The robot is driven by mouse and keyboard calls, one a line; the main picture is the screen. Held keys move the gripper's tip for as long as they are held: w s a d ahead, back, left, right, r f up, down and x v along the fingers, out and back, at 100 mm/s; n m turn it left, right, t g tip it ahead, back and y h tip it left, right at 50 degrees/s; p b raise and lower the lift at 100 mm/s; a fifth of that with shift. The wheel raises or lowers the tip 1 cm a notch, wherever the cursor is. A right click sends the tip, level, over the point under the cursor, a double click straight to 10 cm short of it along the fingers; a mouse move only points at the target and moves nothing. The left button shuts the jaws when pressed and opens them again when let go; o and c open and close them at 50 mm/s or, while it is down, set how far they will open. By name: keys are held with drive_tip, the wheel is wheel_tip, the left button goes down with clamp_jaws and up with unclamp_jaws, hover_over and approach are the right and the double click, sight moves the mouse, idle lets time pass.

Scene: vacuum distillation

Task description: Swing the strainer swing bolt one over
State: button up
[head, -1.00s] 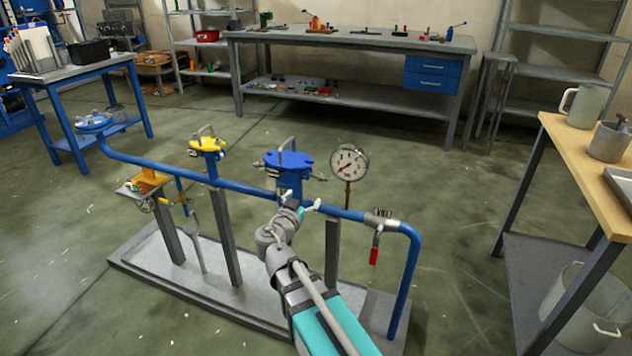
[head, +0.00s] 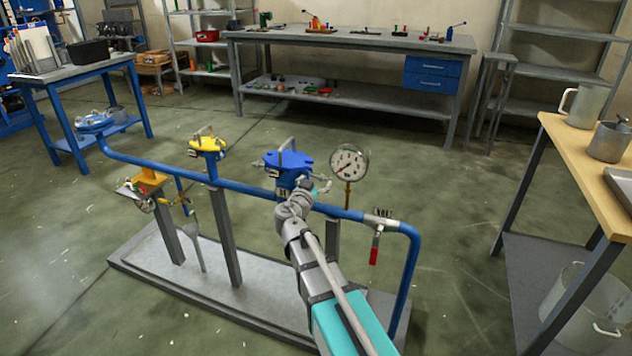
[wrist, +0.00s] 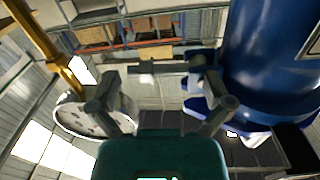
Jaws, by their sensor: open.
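The blue strainer (head: 290,168) stands on the blue pipe, with a wide lid and a handle on top. A small pale swing bolt (head: 324,181) sticks out at its right side, beside my gripper (head: 314,191). In the wrist view, my gripper (wrist: 161,82) is open, with its fingers apart. A grey rod, apparently the swing bolt (wrist: 170,67), lies crosswise by the fingertips, close to the blue strainer body (wrist: 268,60) at right. I cannot tell whether the fingers touch it. My arm hides the strainer's lower part in the head view.
The pressure gauge (head: 349,162) stands close to the right of my gripper; its white case (wrist: 92,118) is beside the left finger. A red-handled valve (head: 375,248) is farther right. A yellow-topped valve (head: 208,146) is left. The blue pipe (head: 250,188) runs below.

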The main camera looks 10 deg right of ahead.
drive_tip(key=c, duration=0.9)
drive_tip(key=shift+r+n, duration=0.15)
drive_tip(key=shift+n, duration=0.15)
drive_tip(key=shift+w+a+r+n+p, duration=0.1)
drive_tip(key=shift+r+n+p, duration=0.35)
drive_tip(key=shift+n, duration=1)
drive_tip(key=shift+w+a+r+n+p, duration=0.1)
drive_tip(key=shift+r+n+p, duration=0.35)
drive_tip(key=shift+n, duration=1.05)
drive_tip(key=shift+a+r+n+p, duration=0.1)
drive_tip(key=shift+r+n+p, duration=0.35)
drive_tip(key=shift+n, duration=1)
drive_tip(key=shift+f, duration=0.1)
